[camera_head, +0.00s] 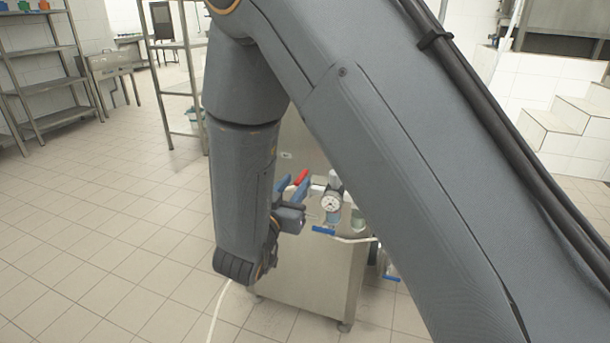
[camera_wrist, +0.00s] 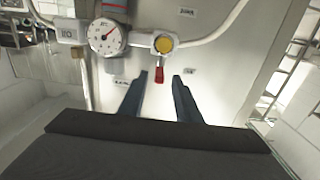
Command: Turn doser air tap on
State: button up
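The air tap has a round yellow hub (camera_wrist: 163,44) and a short red handle (camera_wrist: 159,75). In the wrist view the handle hangs down from the hub, between the tips of my gripper (camera_wrist: 160,80). My gripper is open, with one blue-grey finger on each side of the handle and a gap visible on both sides. In the head view the red handle (camera_head: 301,177) shows by the blue fingers of my gripper (camera_head: 291,186), against the steel cabinet (camera_head: 318,270). My arm hides part of the cabinet there.
A pressure gauge (camera_wrist: 105,37) sits on the pipe left of the tap in the wrist view; the gauge (camera_head: 331,203) is right of it in the head view. Small labels are on the panel. A blue-handled valve (camera_head: 324,230) is below the gauge. Tiled floor left is clear.

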aim_at(304, 171)
jog(key=x, duration=0.7)
jog(key=shift+d+b, duration=0.1)
jog(key=shift+b, duration=0.2)
grip_shut()
